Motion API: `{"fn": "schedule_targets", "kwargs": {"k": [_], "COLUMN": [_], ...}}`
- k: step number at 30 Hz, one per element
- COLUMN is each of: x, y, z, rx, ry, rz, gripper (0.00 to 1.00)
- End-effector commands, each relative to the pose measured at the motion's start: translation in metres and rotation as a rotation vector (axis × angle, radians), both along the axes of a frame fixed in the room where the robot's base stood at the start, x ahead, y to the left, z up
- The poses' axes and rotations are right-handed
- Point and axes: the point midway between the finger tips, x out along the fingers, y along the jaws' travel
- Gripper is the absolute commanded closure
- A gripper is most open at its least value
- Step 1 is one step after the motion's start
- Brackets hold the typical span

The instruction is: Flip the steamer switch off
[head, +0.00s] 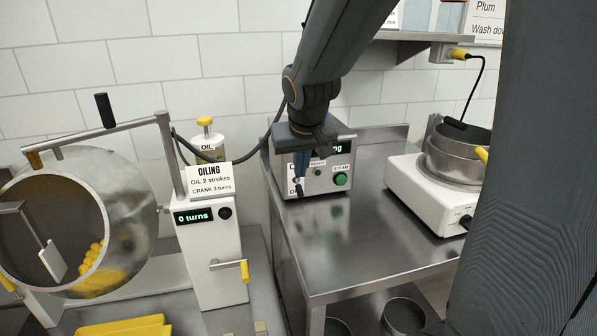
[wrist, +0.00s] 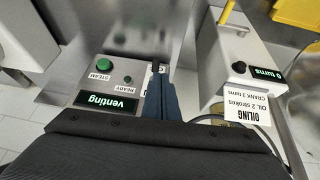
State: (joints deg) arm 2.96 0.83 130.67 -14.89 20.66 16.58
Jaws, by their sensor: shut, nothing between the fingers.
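The steamer control box (head: 325,188) stands on the steel table in the head view. It has a green STEAM button (head: 341,179), a small READY light and a lit display, which reads "venting" in the wrist view (wrist: 107,102). The box's left side carries partly covered labels beginning with O. My gripper (head: 299,184) is shut and empty, pointing down in front of that left side, beside the READY light. The gripper fingers (wrist: 158,72) also show shut in the wrist view. They largely hide the switch, so its position and any contact cannot be told.
The white oiling machine (head: 210,260) with a "0 turns" display and crank handle stands to the left, next to a drum (head: 140,235) holding yellow pieces. A white hotplate (head: 425,195) with a pot is on the right. The tabletop (head: 350,240) before the steamer is clear.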

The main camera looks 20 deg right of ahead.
Motion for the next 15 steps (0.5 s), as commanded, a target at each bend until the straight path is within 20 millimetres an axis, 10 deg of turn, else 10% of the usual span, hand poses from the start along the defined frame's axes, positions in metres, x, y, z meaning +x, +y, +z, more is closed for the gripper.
{"fn": "schedule_targets", "kwargs": {"k": [15], "x": [-0.042], "y": [0.008], "z": [0.029], "rx": [0.0], "ry": [0.0], "rz": [0.0], "gripper": [1.0]}}
